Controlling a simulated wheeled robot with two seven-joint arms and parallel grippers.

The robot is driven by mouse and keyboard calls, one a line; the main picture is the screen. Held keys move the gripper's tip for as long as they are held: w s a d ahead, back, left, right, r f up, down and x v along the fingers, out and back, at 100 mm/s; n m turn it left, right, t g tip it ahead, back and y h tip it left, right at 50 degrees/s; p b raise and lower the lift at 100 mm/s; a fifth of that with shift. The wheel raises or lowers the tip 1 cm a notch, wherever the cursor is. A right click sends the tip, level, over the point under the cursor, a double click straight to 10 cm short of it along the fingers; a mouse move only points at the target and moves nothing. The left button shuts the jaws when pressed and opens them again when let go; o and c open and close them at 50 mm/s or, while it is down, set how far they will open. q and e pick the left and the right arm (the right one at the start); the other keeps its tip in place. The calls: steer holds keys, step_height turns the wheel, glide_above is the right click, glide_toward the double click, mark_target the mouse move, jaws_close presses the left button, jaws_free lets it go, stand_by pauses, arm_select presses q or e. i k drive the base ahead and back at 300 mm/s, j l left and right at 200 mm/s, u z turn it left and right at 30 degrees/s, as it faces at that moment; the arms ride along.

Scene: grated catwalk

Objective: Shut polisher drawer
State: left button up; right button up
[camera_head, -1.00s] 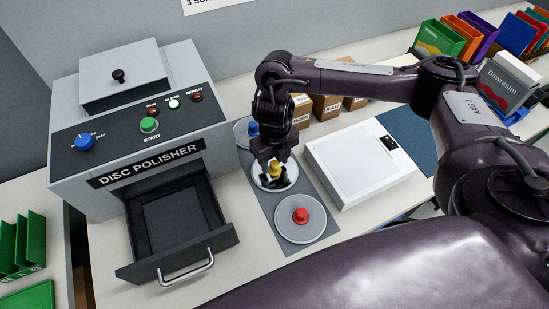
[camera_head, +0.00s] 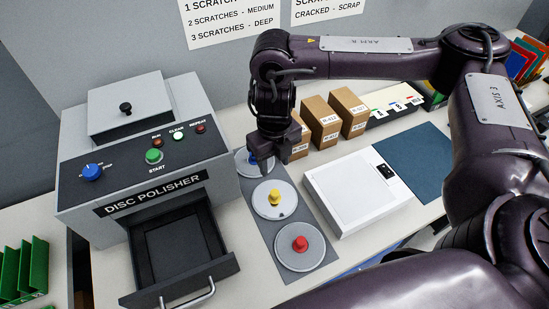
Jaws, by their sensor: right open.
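The grey disc polisher (camera_head: 142,160) stands at the left, with a lid, a blue knob and a green START button on top. Its dark drawer (camera_head: 176,246) is pulled out toward me and looks empty, with a silver handle (camera_head: 189,296) on its front. My right gripper (camera_head: 274,163) is open and points down over the far disc holder with the blue knob (camera_head: 251,158), which it partly hides. It is right of the polisher and apart from the drawer. My left gripper is not in view.
A grey mat holds discs with a yellow knob (camera_head: 274,197) and a red knob (camera_head: 300,244), right of the drawer. A white flat box (camera_head: 357,190) and cardboard boxes (camera_head: 321,122) stand farther right. Green racks (camera_head: 22,270) are at the lower left.

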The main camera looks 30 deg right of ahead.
mark_target(176, 252)
steer(key=k, duration=1.5)
